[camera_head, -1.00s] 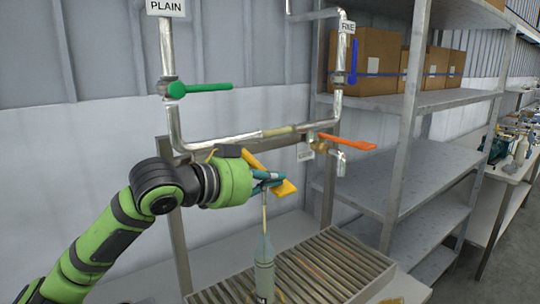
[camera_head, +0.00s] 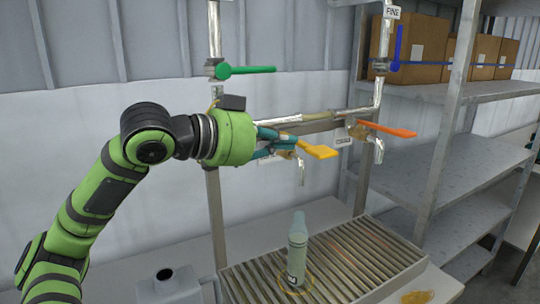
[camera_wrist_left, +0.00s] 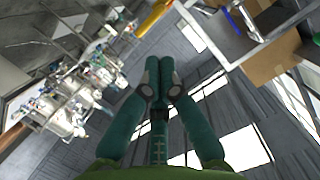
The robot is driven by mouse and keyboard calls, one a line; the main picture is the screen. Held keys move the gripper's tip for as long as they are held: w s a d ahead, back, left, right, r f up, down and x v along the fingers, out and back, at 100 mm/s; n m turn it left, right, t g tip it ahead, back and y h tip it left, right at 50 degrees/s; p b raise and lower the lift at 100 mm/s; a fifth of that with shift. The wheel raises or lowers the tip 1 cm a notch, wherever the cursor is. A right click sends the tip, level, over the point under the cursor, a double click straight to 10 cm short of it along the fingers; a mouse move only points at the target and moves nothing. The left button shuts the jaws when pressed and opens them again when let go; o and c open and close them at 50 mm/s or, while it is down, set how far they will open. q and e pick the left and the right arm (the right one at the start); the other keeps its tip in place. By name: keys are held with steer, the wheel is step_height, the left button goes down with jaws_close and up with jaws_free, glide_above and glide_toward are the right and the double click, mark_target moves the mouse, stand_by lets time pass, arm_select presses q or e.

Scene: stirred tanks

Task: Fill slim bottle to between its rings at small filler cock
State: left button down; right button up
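The slim bottle (camera_head: 297,246), pale grey-green with a narrower neck and a dark mark low down, stands upright on the slatted grate (camera_head: 340,262). Its rings and liquid level are too small to make out. A small spout (camera_head: 301,172) hangs above its mouth, clear of it, with no stream visible between. The cock's yellow lever (camera_head: 318,150) points right. My left gripper (camera_head: 297,134) is at the lever, its teal fingers near the lever's base; contact is unclear. In the left wrist view the fingertips (camera_wrist_left: 159,72) meet with nothing visible between them. My right gripper is out of view.
An orange-levered cock (camera_head: 387,129) is to the right, and a green lever (camera_head: 247,70) is on the left pipe. Metal shelves (camera_head: 430,175) with cardboard boxes stand at right. A grey boxy container (camera_head: 172,288) is at lower left. An orange patch (camera_head: 416,297) lies front right.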

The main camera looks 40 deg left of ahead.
arm_select(q)
steer(key=v, duration=0.2)
steer(key=shift+s+d+r+b, duration=0.1)
steer(key=shift+s+r+b, duration=0.05)
steer(key=shift+s+b, duration=0.2)
steer(key=shift+w, duration=0.1)
stand_by(1.4)
